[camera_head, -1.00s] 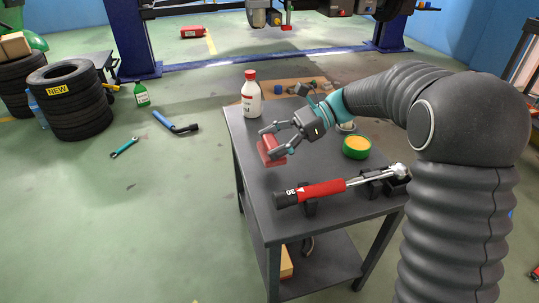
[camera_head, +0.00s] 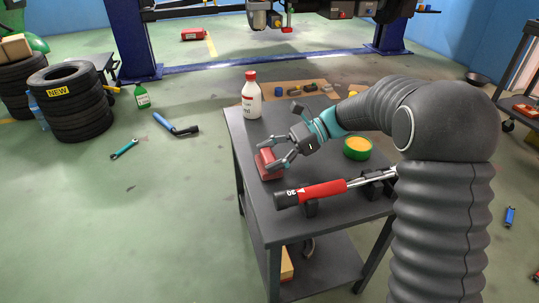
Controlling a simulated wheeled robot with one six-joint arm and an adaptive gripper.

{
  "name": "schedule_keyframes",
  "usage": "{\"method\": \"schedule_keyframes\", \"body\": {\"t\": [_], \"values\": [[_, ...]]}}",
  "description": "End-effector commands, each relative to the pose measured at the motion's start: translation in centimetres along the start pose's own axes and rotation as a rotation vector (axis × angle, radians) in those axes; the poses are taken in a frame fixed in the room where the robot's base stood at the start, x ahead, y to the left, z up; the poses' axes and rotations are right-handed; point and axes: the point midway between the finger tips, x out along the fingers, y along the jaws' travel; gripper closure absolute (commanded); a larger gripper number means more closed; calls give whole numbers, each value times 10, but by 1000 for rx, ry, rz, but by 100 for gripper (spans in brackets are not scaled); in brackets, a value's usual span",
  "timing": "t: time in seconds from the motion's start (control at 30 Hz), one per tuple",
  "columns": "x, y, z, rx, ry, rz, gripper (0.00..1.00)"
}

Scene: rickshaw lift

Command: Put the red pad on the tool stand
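The red pad (camera_head: 269,172) is a small red block at the left side of the dark tool stand's top (camera_head: 255,205). It appears to rest on that surface, though the contact edge is hard to see. My gripper (camera_head: 264,157) reaches in from the right, with its two fingers around the upper part of the pad. The fingers appear shut on it and partly cover its top.
A white bottle with a red cap (camera_head: 251,98) stands behind the pad. A green and yellow round tin (camera_head: 357,147) is to the right. A red-handled torque wrench (camera_head: 315,192) lies on holders in front. Free surface lies between pad and wrench.

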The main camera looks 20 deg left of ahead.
Motion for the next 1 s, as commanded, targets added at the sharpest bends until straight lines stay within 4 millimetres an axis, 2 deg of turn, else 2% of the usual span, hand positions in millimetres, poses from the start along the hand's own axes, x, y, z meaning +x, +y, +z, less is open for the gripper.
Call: {"method": "schedule_keyframes", "body": {"t": [0.07,0.47,0.67,1.0], "values": [[0,0,0,0,0,0,3],[-1,0,3,-2,0,0,3],[-29,0,3,-1,1,-3,3],[-95,0,3,-1,1,-3,3]]}}
